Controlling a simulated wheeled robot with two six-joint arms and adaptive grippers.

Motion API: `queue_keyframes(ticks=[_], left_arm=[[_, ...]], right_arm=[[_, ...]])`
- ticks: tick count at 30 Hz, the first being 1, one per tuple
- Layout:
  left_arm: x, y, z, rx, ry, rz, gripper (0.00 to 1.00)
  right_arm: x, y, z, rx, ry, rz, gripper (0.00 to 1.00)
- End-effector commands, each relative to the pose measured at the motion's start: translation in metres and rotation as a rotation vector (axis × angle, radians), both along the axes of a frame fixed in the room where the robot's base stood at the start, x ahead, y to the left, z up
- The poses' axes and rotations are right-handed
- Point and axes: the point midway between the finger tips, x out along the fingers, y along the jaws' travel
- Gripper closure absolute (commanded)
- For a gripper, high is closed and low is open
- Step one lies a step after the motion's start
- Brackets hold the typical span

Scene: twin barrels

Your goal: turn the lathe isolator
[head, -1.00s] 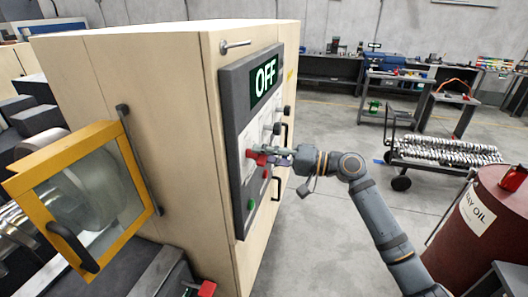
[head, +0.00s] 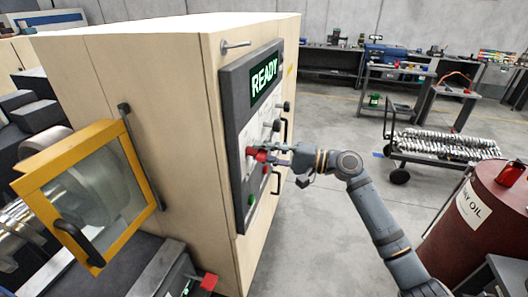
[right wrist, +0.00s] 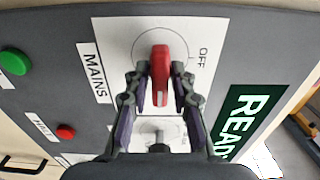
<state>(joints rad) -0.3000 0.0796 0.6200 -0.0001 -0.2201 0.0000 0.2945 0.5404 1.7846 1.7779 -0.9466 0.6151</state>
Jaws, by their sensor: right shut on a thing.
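The lathe isolator is a red rotary handle (head: 258,155) on the dark control panel (head: 237,128) of the pale cabinet. In the right wrist view the red handle (right wrist: 161,75) sits on a white plate, beside a MAINS label (right wrist: 95,72) and the word OFF (right wrist: 201,58). My right gripper (head: 268,153) is shut on the handle; in the wrist view its fingers (right wrist: 161,92) lie on both sides of it. The panel display (head: 264,77) reads READY in green. The fingers partly hide the plate. My left gripper is not in view.
A green button (right wrist: 14,61) and a smaller red button (right wrist: 66,131) are on the panel. The yellow-framed guard (head: 150,215) stands out at left. A red oil barrel (head: 490,215) is at right. Open floor lies between the cabinet and the cart (head: 440,155).

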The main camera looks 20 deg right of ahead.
Motion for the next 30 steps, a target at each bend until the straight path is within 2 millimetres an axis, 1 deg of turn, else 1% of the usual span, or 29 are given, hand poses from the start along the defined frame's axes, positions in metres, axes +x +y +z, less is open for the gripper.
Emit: queue_keyframes(ticks=[5, 6, 9, 19, 23, 27, 30], left_arm=[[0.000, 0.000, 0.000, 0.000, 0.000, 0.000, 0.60], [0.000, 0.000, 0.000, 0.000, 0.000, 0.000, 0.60], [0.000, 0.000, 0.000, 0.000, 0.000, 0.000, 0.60], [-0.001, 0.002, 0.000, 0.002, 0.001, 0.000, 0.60], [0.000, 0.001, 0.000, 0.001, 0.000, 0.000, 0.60], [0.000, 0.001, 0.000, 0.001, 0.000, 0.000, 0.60], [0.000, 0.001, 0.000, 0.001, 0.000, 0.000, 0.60]], right_arm=[[0.000, 0.000, 0.000, 0.001, 0.000, -0.001, 1.00], [0.000, 0.000, 0.000, 0.001, -0.001, -0.001, 0.75], [0.000, 0.000, 0.000, 0.001, -0.001, -0.001, 0.62], [-0.001, -0.003, -0.001, -0.002, 0.000, -0.001, 0.62], [-0.010, -0.017, -0.002, -0.008, 0.001, -0.002, 0.62], [-0.024, -0.037, -0.003, -0.009, 0.003, -0.002, 0.62], [-0.032, -0.048, -0.002, -0.007, 0.004, -0.001, 0.62]])
